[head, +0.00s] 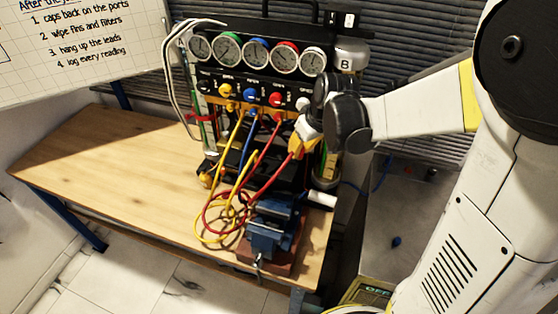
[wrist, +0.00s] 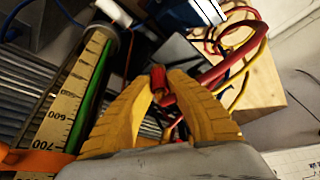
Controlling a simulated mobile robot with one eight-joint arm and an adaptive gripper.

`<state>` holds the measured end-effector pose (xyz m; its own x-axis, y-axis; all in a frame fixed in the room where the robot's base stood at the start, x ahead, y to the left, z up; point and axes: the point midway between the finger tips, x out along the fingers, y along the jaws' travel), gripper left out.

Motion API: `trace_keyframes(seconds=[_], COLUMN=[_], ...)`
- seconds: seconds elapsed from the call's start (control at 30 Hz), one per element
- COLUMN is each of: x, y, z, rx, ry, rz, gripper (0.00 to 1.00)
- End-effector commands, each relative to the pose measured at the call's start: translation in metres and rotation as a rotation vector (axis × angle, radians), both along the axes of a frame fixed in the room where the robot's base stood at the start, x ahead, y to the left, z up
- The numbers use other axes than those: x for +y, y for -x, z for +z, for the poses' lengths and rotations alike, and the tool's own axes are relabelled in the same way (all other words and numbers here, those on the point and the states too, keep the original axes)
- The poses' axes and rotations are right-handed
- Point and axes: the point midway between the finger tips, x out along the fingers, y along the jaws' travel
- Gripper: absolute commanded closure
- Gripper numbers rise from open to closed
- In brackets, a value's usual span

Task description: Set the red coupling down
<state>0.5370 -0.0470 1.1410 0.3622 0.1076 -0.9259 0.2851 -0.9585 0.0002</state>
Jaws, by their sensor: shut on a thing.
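My gripper (head: 303,142) is at the right front of the gauge rig, just below the row of ports. In the wrist view its two yellow fingers (wrist: 160,86) are closed on the red coupling (wrist: 158,77), whose end shows between the fingertips. A red hose (wrist: 236,66) runs behind the right finger. In the head view the coupling is mostly hidden by the fingers, and a red hose (head: 268,178) curves from near them down to the bench. I cannot tell whether the coupling touches anything else.
The gauge panel (head: 256,55) has several dials above coloured ports. A blue vise (head: 270,228) stands at the front, beside looped yellow and red hoses. A scaled tube (wrist: 78,90) is close on the left in the wrist view. The wooden bench (head: 110,165) is bare at left.

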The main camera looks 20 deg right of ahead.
Motion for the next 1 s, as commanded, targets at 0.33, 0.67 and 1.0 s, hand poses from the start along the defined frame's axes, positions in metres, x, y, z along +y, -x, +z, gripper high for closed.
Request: trace_keyframes(seconds=[0.33,0.67,1.0], x=[0.035,0.034,0.034], y=[-0.016,-0.016,-0.016], z=[-0.026,-0.064,-0.067], rx=[0.0,0.0,0.0], ry=[-0.001,-0.001,-0.001], rz=[-0.002,-0.002,-0.002], gripper=[1.0,1.0,0.76])
